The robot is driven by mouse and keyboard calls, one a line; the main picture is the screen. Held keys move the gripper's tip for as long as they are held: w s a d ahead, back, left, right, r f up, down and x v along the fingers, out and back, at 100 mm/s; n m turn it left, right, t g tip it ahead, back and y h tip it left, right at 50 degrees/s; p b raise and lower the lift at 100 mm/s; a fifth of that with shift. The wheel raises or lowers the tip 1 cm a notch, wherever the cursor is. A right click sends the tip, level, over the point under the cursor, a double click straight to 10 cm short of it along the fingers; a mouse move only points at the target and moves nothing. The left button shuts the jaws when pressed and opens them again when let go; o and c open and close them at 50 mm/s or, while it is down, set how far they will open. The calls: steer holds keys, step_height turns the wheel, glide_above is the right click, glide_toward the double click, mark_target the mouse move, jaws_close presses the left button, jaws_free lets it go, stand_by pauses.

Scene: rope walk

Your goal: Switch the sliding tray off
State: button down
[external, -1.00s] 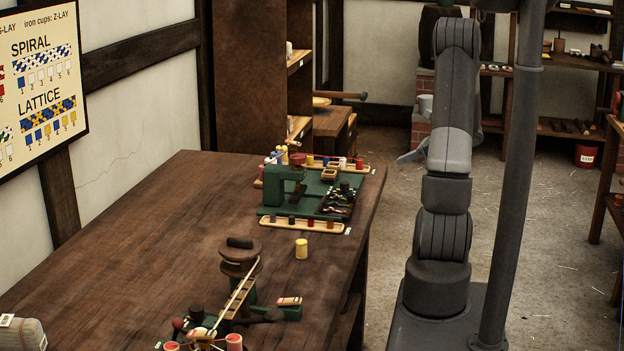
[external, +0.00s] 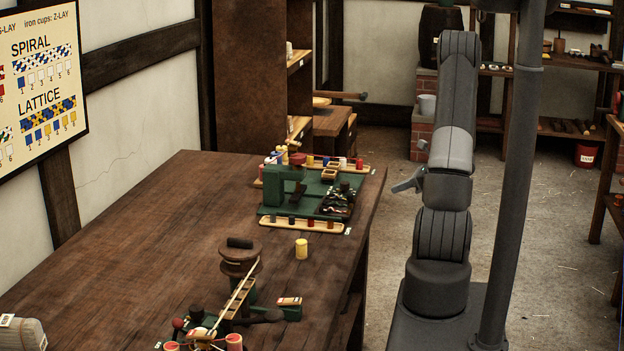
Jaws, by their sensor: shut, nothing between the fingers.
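My gripper (external: 398,187) shows as a small grey shape left of my arm, beyond the right edge of the workbench. It is shut and empty, apart from everything on the bench; the arm hides part of it. A green machine (external: 275,187) with a dark red top stands on the far right part of the bench. A shallow wooden tray (external: 265,223) with several coloured pegs lies along its near side, and another long tray (external: 355,169) lies behind it. I cannot tell which part is the sliding tray, and no switch can be made out.
A yellow cylinder (external: 301,249) stands near the right edge of the workbench (external: 160,230). A winding device (external: 240,258) with a slanted wooden strip stands at the front. Open floor (external: 545,240) lies right of my arm.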

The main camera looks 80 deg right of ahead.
mark_target(330, 200)
steer(key=x, duration=0.7)
steer(key=r+x, duration=0.1)
steer(key=x, duration=0.3)
steer(key=shift+w+r, duration=0.1)
steer(key=shift+w, duration=0.2)
steer(key=shift+w+d, duration=0.15)
steer(key=shift+w, duration=0.45)
steer(key=shift+w, duration=0.1)
steer(key=w, duration=1)
steer(key=shift+w+r, duration=0.1)
